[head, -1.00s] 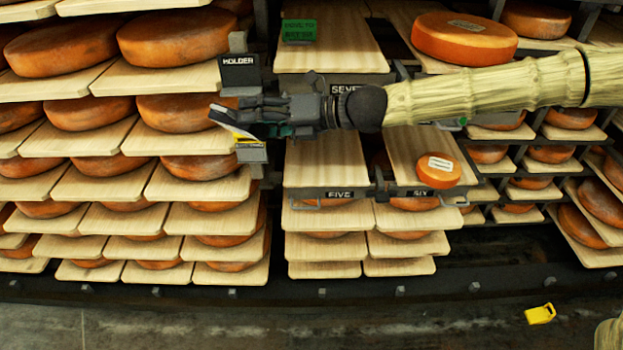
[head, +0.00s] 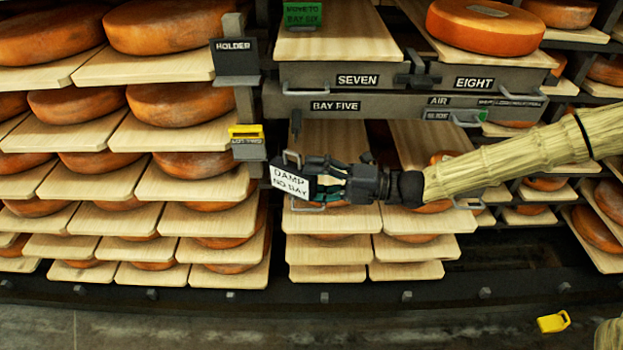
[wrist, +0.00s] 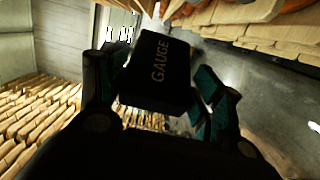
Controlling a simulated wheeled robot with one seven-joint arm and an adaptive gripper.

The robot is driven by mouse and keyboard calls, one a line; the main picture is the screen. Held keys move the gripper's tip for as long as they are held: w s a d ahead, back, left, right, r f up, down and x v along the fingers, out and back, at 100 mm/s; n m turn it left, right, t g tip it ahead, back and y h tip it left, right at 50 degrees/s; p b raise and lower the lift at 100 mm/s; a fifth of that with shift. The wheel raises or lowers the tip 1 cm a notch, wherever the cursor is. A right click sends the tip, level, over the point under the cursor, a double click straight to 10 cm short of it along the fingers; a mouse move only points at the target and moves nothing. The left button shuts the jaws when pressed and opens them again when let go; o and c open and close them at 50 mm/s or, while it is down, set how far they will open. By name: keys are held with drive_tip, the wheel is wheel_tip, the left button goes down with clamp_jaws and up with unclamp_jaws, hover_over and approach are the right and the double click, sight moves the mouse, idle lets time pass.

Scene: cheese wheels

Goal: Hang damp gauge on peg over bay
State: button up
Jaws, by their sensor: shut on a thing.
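My gripper (head: 330,183) is shut on the damp gauge, a dark block with a white face (head: 291,183) lettered "DAMP" and a second line I read as "NO DAY". A thin grey loop stands up from its top. In the wrist view the gauge (wrist: 160,72) sits between both fingers, its black side lettered "GAUGE". I hold it in front of the left boards under the "BAY FIVE" label (head: 334,105). A small dark upright piece (head: 295,122), perhaps the peg, shows under that rail, above the gauge. The gauge appears apart from it.
A grey post with a "HOLDER" sign (head: 234,57) and a yellow-topped tag (head: 246,132) stands left of the gauge. Drawer fronts "SEVEN" (head: 357,80) and "EIGHT" (head: 474,84) jut out above. Cheese-laden boards fill both sides. A yellow object (head: 553,322) lies on the floor.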

drive_tip(key=w+f+b, duration=0.1)
drive_tip(key=w+b, duration=0.2)
drive_tip(key=w, duration=0.6)
drive_tip(key=shift+w+f, duration=0.2)
drive_tip(key=shift+f, duration=0.1)
idle(1.0)
drive_tip(key=shift+d+f, duration=0.1)
drive_tip(key=shift+f, duration=0.05)
idle(0.6)
drive_tip(key=o, duration=1.3)
